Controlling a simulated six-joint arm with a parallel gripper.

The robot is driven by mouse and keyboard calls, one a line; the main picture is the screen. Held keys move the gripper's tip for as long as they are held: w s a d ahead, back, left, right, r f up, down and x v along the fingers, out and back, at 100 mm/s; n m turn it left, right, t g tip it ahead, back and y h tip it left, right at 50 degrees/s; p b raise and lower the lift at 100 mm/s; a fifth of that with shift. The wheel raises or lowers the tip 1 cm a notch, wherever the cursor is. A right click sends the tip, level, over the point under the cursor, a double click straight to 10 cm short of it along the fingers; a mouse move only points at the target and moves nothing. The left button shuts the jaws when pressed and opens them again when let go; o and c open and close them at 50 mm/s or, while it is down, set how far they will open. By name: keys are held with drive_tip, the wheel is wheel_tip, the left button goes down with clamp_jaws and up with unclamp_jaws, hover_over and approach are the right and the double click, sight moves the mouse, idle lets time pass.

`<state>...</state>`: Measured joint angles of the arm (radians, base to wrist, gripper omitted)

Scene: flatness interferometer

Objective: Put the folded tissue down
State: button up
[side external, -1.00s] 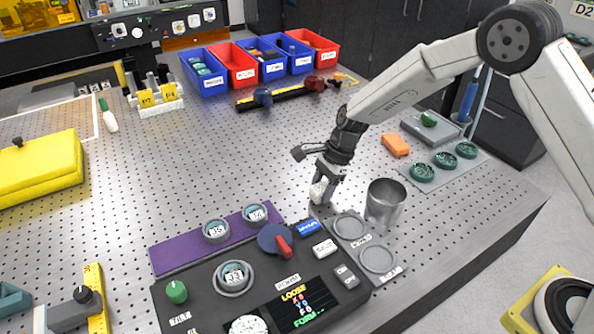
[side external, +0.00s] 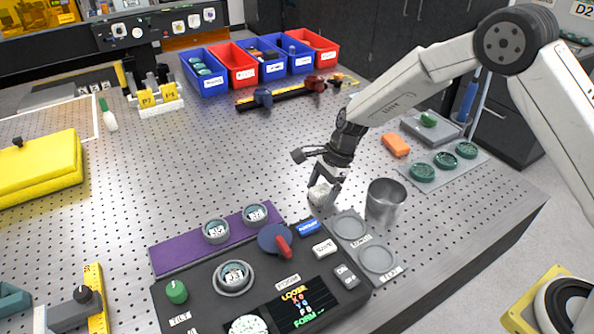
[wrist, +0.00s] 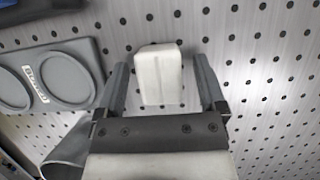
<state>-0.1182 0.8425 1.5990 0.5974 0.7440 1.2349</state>
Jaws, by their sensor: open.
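The folded tissue (side external: 321,194) is a small white block resting on the perforated metal table, left of the metal cup. In the wrist view the tissue (wrist: 159,74) stands between the two dark fingers of my gripper (wrist: 164,85), with a gap on each side. My gripper (side external: 324,184) is open and low over the tissue in the side view. The fingertips partly hide the tissue there.
A metal cup (side external: 384,200) stands close to the right of my gripper. A grey two-ring tray (side external: 362,239) and the dark control panel (side external: 205,293) lie in front. An orange block (side external: 396,145) lies behind right. The perforated table (side external: 225,150) is clear to the left.

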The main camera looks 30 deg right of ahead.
drive_tip(key=v, duration=1.2)
drive_tip(key=shift+r, duration=0.2)
idle(0.4)
drive_tip(key=s+d+f+n+t+h, duration=0.1)
drive_tip(key=s+d+n, duration=0.3)
drive_tip(key=s+n, duration=0.5)
drive_tip(key=s+d+f+n+t+h, duration=0.1)
drive_tip(key=s+d+n+h, duration=0.2)
drive_tip(key=s+n, duration=0.6)
drive_tip(key=s+d, duration=0.1)
drive_tip(key=s, duration=0.2)
drive_tip(key=shift+s+f+t+h, duration=0.15)
drive_tip(key=shift+s+t+h, duration=0.05)
drive_tip(key=shift+t+h, duration=0.1)
drive_tip(key=shift+o, duration=0.5)
drive_tip(key=shift+w, duration=0.15)
